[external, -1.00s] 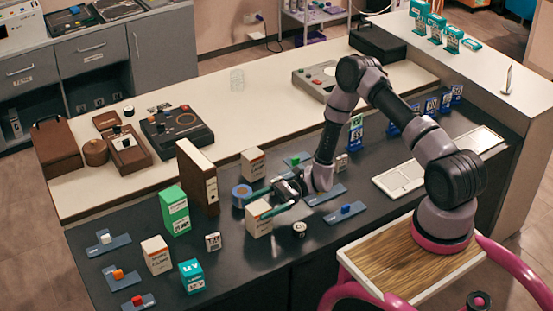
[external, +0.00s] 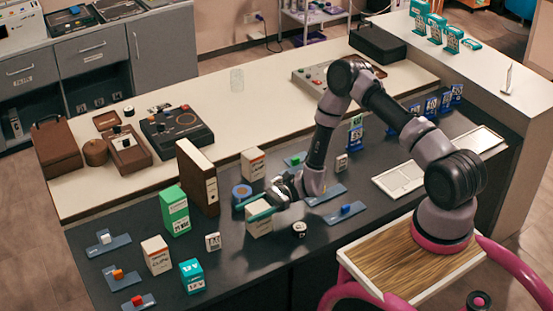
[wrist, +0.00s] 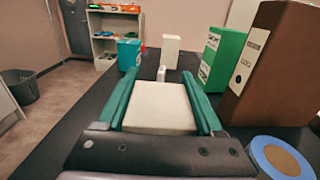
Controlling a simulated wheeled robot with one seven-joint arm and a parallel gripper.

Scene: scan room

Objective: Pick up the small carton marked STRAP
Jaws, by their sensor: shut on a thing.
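My gripper (external: 263,208) is shut on a small white carton (external: 259,226) near the middle of the dark counter. In the wrist view the gripper's two green fingers (wrist: 165,100) lie along both sides of the carton's plain pale top (wrist: 160,106). The carton stands upright; I cannot tell whether its base touches the counter. Its marking is too small and covered to read, so I cannot confirm STRAP. Similar white cartons stand behind it (external: 253,163) and to its left (external: 156,255).
A blue tape roll (external: 242,193) sits just behind the held carton, beside a tall brown binder (external: 197,177). A green box (external: 174,210) and a teal box (external: 191,275) stand to the left.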

